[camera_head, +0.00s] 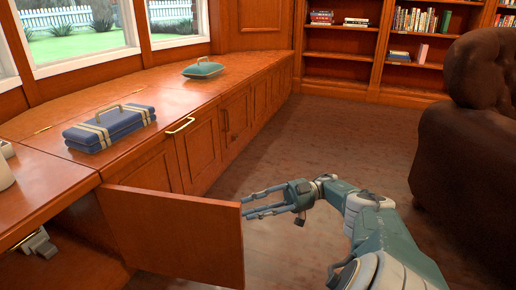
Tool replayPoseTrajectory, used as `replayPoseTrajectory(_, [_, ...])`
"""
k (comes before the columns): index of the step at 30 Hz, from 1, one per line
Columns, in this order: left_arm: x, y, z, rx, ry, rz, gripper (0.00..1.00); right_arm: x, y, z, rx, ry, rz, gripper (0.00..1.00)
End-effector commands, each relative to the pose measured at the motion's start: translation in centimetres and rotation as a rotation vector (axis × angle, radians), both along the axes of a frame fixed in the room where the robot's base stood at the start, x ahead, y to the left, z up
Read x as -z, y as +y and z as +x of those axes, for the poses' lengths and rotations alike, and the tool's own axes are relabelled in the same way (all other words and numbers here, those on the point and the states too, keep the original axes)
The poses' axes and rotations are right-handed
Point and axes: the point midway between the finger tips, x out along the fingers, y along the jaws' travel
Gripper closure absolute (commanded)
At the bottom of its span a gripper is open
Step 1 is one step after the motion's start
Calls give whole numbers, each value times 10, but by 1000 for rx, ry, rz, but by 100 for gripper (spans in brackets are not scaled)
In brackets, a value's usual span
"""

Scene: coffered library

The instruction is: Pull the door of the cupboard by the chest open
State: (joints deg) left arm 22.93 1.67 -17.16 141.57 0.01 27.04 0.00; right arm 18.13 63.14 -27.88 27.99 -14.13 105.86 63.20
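A wooden cupboard door (178,235) stands swung out from the low cabinet, its plain face towards me. The open cupboard bay (75,268) shows to its left. A blue chest (110,128) with cream straps and a handle lies on the cabinet top above. My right gripper (247,204) is open, its fingers apart and pointing left at the door's free edge. The fingertips are right beside that edge; I cannot tell whether they touch it. No handle shows on this face of the door. My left gripper is not clearly in view.
A grey object (38,244) sits in the cupboard opening. A green case (203,68) lies farther along the top. A brass handle (180,125) is on the neighbouring closed front. A brown armchair (470,160) stands at right. The floor (320,135) between is clear; bookshelves stand behind.

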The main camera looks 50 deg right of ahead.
Motion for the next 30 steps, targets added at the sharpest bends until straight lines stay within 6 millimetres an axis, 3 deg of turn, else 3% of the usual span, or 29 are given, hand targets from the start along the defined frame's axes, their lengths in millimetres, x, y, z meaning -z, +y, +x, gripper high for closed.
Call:
replayPoseTrajectory(15, [0,0,0,1,0,-1,60,1,-18,-12,3,2,-2,67])
replayPoseTrajectory(30, [0,0,0,1,0,0,60,0,-19,-13,2,1,-4,67])
